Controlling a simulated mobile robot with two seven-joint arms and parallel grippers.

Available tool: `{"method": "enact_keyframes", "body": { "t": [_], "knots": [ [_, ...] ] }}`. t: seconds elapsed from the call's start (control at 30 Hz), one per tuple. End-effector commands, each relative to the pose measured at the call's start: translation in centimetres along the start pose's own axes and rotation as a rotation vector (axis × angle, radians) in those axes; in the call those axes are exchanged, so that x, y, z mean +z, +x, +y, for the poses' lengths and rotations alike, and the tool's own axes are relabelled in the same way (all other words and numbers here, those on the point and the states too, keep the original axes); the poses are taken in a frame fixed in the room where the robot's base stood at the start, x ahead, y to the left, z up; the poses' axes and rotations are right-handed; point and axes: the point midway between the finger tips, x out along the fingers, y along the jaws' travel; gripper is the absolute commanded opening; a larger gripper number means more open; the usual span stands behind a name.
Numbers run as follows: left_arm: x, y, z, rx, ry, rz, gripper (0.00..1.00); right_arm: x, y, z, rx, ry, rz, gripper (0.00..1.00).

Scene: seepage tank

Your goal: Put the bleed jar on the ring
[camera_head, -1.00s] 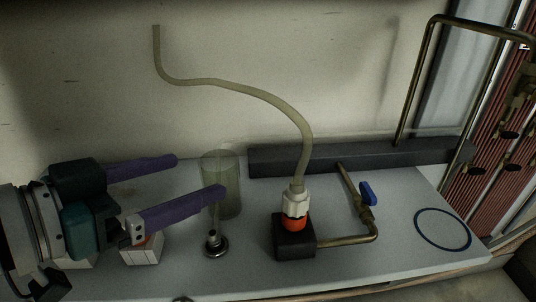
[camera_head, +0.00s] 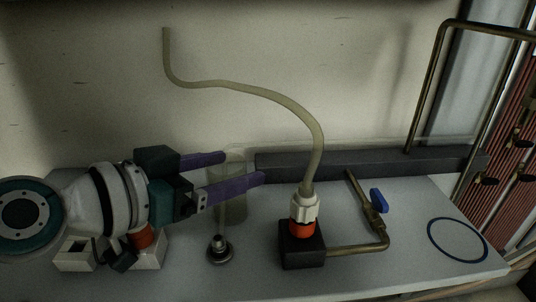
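The bleed jar, a clear greenish cylinder (camera_head: 235,209), stands upright on the grey bench left of the middle. The ring, a dark blue circle (camera_head: 430,246), is marked flat on the bench at the right, with nothing on it. My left gripper (camera_head: 245,167) is open, its purple fingers pointing right at the jar's upper part. The near finger crosses in front of the jar and hides part of it. The far finger's tip is at the jar's left edge; I cannot tell whether either finger touches it. My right gripper is not in view.
A metal fitting with a thin stem (camera_head: 219,251) stands just in front of the jar. A dark block (camera_head: 302,256) with an orange-and-white connector, upright hose (camera_head: 317,140), brass pipe and blue valve handle (camera_head: 378,201) stands between jar and ring. A dark bar (camera_head: 340,163) runs behind.

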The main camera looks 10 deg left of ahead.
Motion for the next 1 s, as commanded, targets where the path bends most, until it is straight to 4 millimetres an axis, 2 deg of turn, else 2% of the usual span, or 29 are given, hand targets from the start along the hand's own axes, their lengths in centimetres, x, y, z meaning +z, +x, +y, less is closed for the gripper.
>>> {"method": "enact_keyframes", "body": {
  "t": [0.07,0.6,0.87,1.0],
  "knots": [
    [0.01,-0.02,-0.01,0.0,0.0,0.0,0.71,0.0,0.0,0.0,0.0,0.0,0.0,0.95],
    [0.02,-0.03,-0.02,0.0,0.0,0.0,0.11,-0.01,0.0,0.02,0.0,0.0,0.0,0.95],
    [-0.13,-0.1,0.01,0.0,0.0,0.0,0.11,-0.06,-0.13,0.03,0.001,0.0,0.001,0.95],
    [-0.93,-0.59,0.28,0.001,0.001,0.001,0.11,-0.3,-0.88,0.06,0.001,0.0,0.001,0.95]
  ]
}}
